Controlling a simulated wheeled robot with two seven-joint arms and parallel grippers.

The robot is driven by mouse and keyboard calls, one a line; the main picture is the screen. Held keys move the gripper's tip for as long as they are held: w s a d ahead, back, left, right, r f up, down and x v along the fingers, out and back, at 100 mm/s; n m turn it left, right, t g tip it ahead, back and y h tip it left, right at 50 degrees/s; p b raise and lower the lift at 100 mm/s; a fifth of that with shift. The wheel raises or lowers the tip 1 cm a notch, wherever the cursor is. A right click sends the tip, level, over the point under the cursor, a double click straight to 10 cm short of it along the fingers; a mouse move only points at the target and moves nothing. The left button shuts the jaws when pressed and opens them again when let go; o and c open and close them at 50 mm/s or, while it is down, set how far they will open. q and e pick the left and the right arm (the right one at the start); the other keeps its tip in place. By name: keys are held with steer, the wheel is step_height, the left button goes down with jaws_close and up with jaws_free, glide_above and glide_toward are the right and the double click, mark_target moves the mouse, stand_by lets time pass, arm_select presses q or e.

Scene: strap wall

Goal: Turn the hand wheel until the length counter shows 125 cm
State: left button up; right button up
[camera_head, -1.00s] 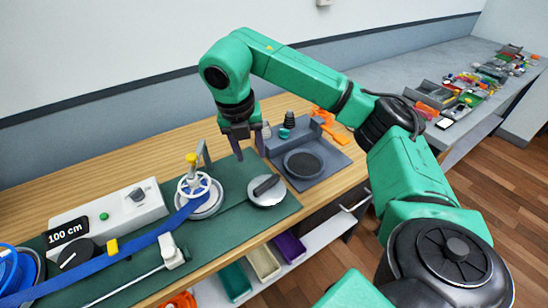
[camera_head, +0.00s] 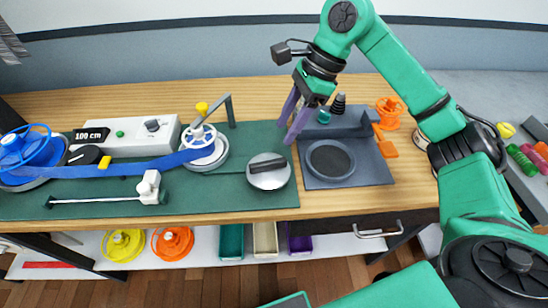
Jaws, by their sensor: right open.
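The hand wheel (camera_head: 198,135) is a small white spoked wheel with a yellow knob (camera_head: 202,108), standing on a round metal base on the green mat. A blue strap (camera_head: 130,169) runs from it to the left. The length counter (camera_head: 91,135) is a black display reading 100 cm, at the left end of a white box. My right gripper (camera_head: 289,128) is open and empty, fingers pointing down, to the right of the wheel and apart from it, above the mat's right end. My left gripper is not in view.
A round metal disc with a black handle (camera_head: 268,172) lies right of the wheel. A grey tray with a dark round dish (camera_head: 330,160) stands further right, with orange parts (camera_head: 388,150). A grey upright bracket (camera_head: 229,108) rises behind the wheel. A blue reel (camera_head: 25,150) sits left.

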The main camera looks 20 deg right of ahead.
mark_target(270, 161)
steer(key=p+x, duration=0.1)
steer(key=x, duration=1)
steer(key=shift+d, duration=0.1)
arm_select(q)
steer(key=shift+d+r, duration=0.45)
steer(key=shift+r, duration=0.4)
arm_select(e)
steer(key=shift+d+f, duration=0.1)
jaws_close()
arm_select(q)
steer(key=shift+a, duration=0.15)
